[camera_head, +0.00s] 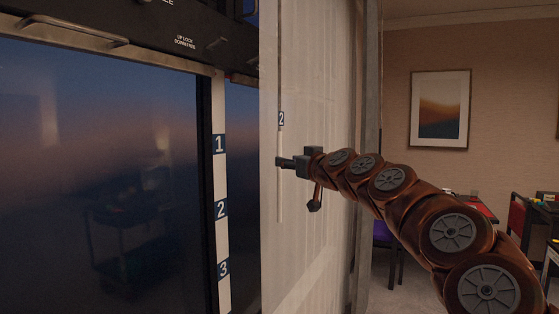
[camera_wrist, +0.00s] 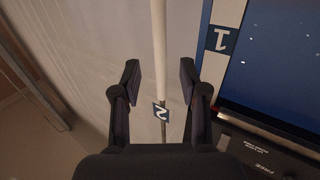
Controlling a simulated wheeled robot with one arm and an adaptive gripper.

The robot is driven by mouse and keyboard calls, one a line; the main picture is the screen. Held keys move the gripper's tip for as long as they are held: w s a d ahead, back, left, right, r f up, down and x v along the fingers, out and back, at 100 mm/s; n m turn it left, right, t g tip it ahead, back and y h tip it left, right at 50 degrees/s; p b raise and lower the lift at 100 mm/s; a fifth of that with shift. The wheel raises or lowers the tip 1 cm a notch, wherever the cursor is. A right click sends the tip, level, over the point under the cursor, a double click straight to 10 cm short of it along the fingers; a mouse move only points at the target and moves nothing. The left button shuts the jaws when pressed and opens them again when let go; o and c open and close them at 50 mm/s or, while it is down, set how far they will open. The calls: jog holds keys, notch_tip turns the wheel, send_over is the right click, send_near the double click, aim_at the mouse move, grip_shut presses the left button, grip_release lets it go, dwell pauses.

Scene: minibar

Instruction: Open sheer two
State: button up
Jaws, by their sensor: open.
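The sheer (camera_head: 310,225) is a pale, hanging panel right of the dark window in the head view; it also fills the middle of the wrist view (camera_wrist: 95,60). A thin vertical wand (camera_head: 279,200) hangs along its left part and carries a blue "2" tag (camera_head: 281,118). My gripper (camera_head: 280,162) is at the wand, below the tag. In the wrist view, my gripper (camera_wrist: 160,75) is open, with the pale wand (camera_wrist: 158,45) running between its two fingers. The "2" tag (camera_wrist: 161,111) lies between the finger bases. Contact with the wand cannot be told.
A white strip numbered 1, 2 and 3 (camera_head: 221,180) stands left of the sheer, beside the dark window (camera_head: 100,170). A metal handle (camera_head: 75,30) is at the upper left. A framed picture (camera_head: 440,108) hangs on the right wall, with carts (camera_head: 530,225) below at right.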

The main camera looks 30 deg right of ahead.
jog(key=shift+w+d+r+p, duration=0.1)
jog(key=shift+w+p, duration=0.45)
jog(key=shift+w, duration=2.25)
grip_shut()
